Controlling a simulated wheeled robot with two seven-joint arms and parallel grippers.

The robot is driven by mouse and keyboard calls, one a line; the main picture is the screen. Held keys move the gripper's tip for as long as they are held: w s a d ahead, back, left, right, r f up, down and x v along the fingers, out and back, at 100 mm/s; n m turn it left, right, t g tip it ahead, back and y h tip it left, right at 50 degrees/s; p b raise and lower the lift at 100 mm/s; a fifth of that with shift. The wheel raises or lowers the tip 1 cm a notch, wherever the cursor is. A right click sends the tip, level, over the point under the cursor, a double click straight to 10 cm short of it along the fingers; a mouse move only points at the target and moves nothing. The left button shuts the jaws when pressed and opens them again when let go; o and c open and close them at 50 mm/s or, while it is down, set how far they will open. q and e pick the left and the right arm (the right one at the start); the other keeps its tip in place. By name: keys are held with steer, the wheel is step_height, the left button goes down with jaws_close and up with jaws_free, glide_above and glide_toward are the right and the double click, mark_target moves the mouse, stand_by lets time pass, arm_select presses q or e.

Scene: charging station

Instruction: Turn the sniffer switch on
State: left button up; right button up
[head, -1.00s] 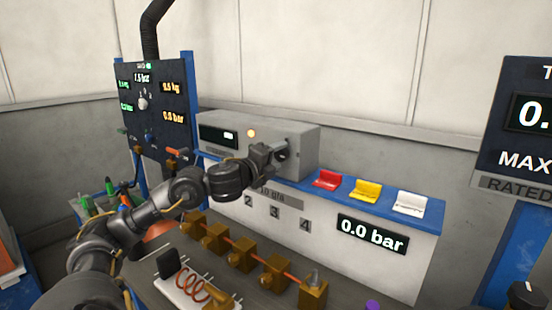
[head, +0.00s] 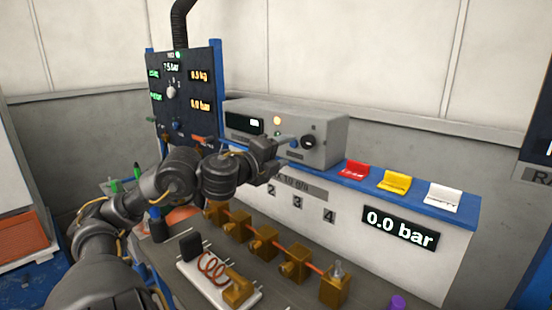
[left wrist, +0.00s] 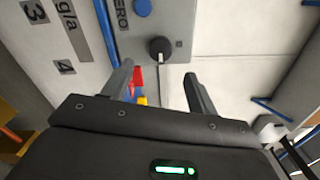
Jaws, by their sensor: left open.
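The grey box (head: 300,120) on the blue shelf carries a round black knob (head: 308,142) on its front, apparently the sniffer switch. In the left wrist view the knob (left wrist: 160,48) has a white mark pointing down the picture. My left gripper (head: 282,156) is open and empty, just left of the knob in the head view. In the left wrist view the knob appears beyond and between the open fingertips (left wrist: 158,76), apart from both. My right gripper does not show.
Red (head: 354,169), yellow (head: 394,182) and white (head: 443,196) holders sit on the shelf to the right. Below are brass fittings on a copper pipe (head: 263,240) and a white plate with a copper coil (head: 212,268). A gauge panel (head: 188,95) stands at the left.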

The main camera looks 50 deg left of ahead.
arm_select(q)
steer(key=shift+s+d, duration=0.15)
steer(key=shift+s, duration=1.15)
